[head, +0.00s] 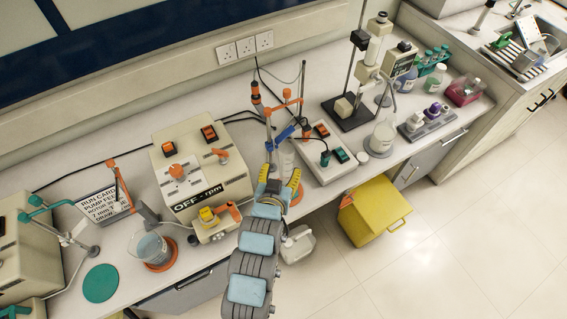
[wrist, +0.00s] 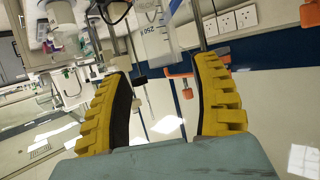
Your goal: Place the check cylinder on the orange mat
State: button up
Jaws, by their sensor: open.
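My gripper (head: 278,174) is open over the front of the bench, its yellow fingers apart. In the wrist view, a clear, marked vessel that looks like the check cylinder (wrist: 157,42) shows ahead, between the open fingers (wrist: 165,66). In the head view, a pale upright cylinder (head: 287,155) stands just beyond the fingertips, partly hidden by them; I cannot tell if they touch. An orange round mat (head: 160,266) lies at the front left under a beaker (head: 152,247). Another orange patch (head: 297,197) shows beside my gripper, mostly hidden.
A green mat (head: 100,283) lies bare at the front left. A pump box marked OFF-rpm (head: 203,200) stands left of my gripper. A stand with orange clamps (head: 270,118) and a switch box (head: 322,150) are close behind. A yellow bin (head: 375,210) stands on the floor.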

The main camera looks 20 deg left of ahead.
jog(key=shift+p+v, duration=0.95)
jog(key=shift+v, duration=0.6)
